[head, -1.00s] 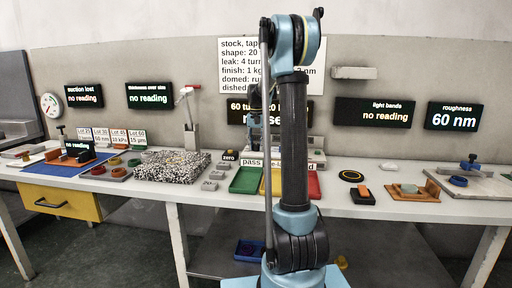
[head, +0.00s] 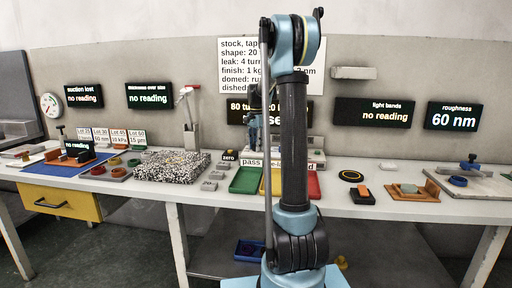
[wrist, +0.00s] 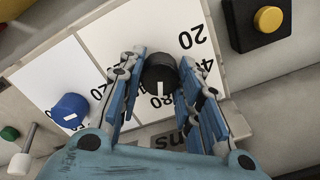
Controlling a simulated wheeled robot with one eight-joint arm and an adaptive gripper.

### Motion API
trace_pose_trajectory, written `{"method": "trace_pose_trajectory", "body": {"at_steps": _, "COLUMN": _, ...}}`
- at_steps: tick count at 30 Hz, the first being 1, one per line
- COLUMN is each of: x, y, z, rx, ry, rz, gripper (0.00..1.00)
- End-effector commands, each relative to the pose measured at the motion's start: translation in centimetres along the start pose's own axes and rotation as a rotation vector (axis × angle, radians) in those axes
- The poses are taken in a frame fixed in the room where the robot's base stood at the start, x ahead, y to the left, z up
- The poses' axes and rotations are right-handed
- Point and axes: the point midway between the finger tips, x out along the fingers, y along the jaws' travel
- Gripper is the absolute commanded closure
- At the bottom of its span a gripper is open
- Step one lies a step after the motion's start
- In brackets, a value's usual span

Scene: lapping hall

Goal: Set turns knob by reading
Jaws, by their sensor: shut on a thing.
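In the wrist view a black knob (wrist: 158,74) with a white pointer line sits on a white dial plate (wrist: 140,25). Its pointer faces down in the picture, toward a printed 80; 20 and a partly covered 40 also show. My gripper (wrist: 160,85) has its blue fingers on both sides of the knob and is shut on it. The knob is hidden in the head view.
A blue knob (wrist: 70,113) stands left of my fingers, and a yellow button on a black box (wrist: 268,19) is at upper right. On the bench are a green tray (head: 246,181), a red tray (head: 314,186) and a speckled slab (head: 172,167).

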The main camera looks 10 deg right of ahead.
Motion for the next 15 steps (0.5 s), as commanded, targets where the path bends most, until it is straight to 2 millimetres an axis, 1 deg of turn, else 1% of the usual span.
{"method": "trace_pose_trajectory", "body": {"at_steps": 12, "x": -0.07, "y": -0.24, "z": -0.09, "rx": 0.006, "ry": 0.002, "rz": -0.005, "gripper": 0.92}}
{"method": "trace_pose_trajectory", "body": {"at_steps": 13, "x": -0.07, "y": -0.24, "z": -0.09, "rx": 0.006, "ry": 0.002, "rz": -0.005, "gripper": 0.66}}
{"method": "trace_pose_trajectory", "body": {"at_steps": 14, "x": -0.07, "y": -0.24, "z": -0.09, "rx": 0.006, "ry": 0.002, "rz": -0.004, "gripper": 0.59}}
{"method": "trace_pose_trajectory", "body": {"at_steps": 15, "x": -0.07, "y": -0.22, "z": -0.08, "rx": 0.006, "ry": 0.002, "rz": -0.004, "gripper": 0.5}}
